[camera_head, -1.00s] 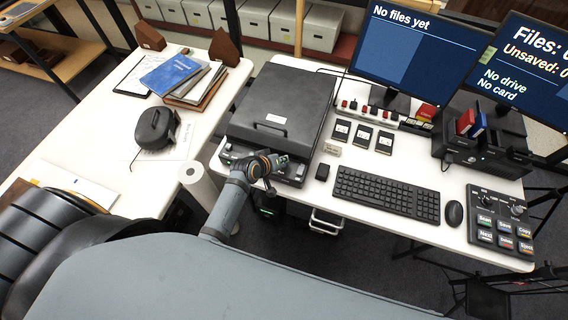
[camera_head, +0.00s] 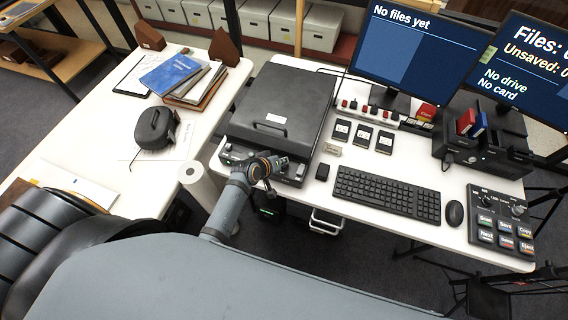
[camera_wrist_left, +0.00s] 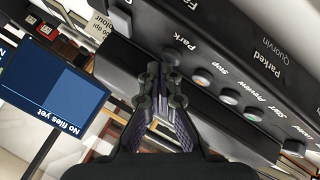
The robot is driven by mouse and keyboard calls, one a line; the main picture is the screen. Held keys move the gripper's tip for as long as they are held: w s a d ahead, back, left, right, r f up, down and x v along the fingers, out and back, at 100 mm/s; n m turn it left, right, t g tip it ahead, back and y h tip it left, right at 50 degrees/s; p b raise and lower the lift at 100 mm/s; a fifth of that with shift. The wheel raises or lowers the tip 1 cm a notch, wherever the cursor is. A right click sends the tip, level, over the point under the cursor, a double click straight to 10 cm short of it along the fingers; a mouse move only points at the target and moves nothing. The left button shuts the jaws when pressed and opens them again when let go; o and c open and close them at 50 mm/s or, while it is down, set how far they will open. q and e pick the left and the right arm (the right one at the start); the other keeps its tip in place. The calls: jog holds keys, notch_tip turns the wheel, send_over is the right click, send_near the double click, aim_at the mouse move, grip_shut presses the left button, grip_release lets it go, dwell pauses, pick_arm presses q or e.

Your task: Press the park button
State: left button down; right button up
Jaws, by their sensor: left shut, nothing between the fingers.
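The black flatbed scanner (camera_head: 278,105) stands with its lid shut on the white desk. In the left wrist view its front panel (camera_wrist_left: 225,80) carries a row of buttons, with labels Park, Stop, Preview and Start. The dark round Park button (camera_wrist_left: 172,57) sits beside the word Park. My left gripper (camera_wrist_left: 161,90) is shut and empty, its tips close to the Park button. I cannot tell whether they touch it. In the head view my left gripper (camera_head: 275,163) is at the scanner's front edge. My right gripper is not in view.
A keyboard (camera_head: 386,194), mouse (camera_head: 454,213) and button console (camera_head: 501,223) lie right of the scanner. The left monitor (camera_head: 415,45) reads "No files yet". A white paper roll (camera_head: 200,185) stands left of my arm. Books (camera_head: 195,85) lie on the left table.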

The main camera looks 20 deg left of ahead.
pick_arm(q)
jog(key=shift+f, duration=0.35)
jog(key=shift+r, duration=0.1)
dwell(0.5)
jog(key=shift+r+p, duration=0.8)
jog(key=shift+p, duration=0.15)
notch_tip(320, 180, up, 5)
jog(key=p, duration=0.5)
jog(key=shift+r+p, duration=0.15)
jog(key=shift+p, duration=0.15)
